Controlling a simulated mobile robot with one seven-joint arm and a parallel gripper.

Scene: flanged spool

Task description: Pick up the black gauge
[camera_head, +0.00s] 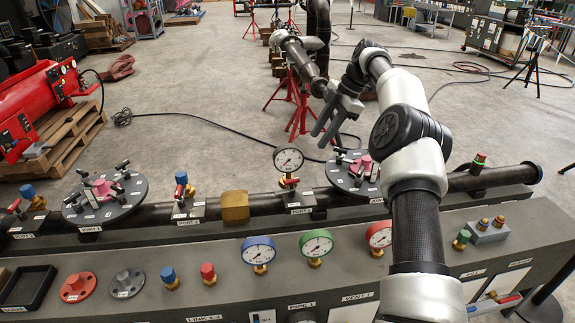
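The black gauge (288,158) has a white dial and a thin black rim. It stands upright on a red and brass fitting on a labelled port block of the long dark pipe. My gripper (320,139) is in the air above and to the right of the gauge, apart from it. Its two grey fingers point down and left with a gap between them, and nothing shows between them.
Blue (258,251), green (316,244) and red (379,235) gauges stand on the grey bench (215,275) in front. A round flange with clamps (355,172) is right of the black gauge, and a brass block (235,207) is left. Open floor lies behind.

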